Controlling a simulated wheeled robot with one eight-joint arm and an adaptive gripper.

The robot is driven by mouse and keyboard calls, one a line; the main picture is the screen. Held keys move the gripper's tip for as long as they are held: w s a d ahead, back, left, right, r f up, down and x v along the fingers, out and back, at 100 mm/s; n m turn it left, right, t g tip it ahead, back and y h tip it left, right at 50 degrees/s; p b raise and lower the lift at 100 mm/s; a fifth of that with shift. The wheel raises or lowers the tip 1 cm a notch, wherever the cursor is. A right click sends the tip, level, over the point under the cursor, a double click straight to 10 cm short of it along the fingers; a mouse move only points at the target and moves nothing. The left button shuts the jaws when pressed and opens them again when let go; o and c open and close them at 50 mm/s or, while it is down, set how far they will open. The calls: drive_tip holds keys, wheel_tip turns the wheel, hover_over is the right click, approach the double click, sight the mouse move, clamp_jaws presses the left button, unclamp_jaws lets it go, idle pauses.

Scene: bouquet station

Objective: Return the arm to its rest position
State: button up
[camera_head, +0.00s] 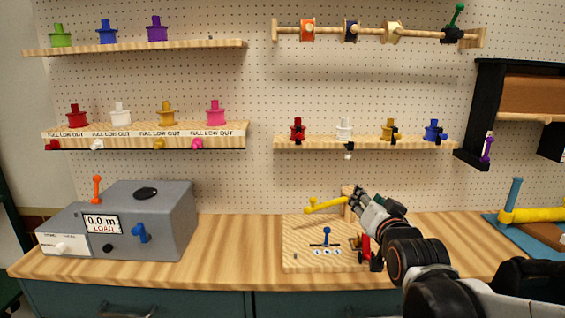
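My arm reaches in from the lower right, bent at a dark joint. My gripper (357,193) is over the wooden board (290,262) on the bench and points up and to the left. A yellow lever (325,205) on a wooden post lies just left of the fingertips. I cannot tell whether the gripper touches the post or lever. The fingers are too small to show whether they are open or shut, and I see nothing clearly held.
A grey box (172,213) with a load display stands at the left of the wooden bench (229,254). Shelves (260,144) with coloured spools and knobs hang on the pegboard. A black frame (484,100) hangs at the right, above a yellow bar (537,215). Bench between box and board is clear.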

drive_tip(key=s+f+n+g, duration=0.2)
drive_tip(key=s+f+g, duration=0.2)
drive_tip(key=s, duration=0.8)
drive_tip(key=s+f+n+g, duration=0.3)
drive_tip(key=s+f+g, duration=0.2)
drive_tip(key=s, duration=0.8)
wheel_tip(320, 180, down, 4)
drive_tip(key=shift+s+r+g, duration=0.1)
drive_tip(key=shift+s+g, duration=0.05)
drive_tip(key=shift+g, duration=0.15)
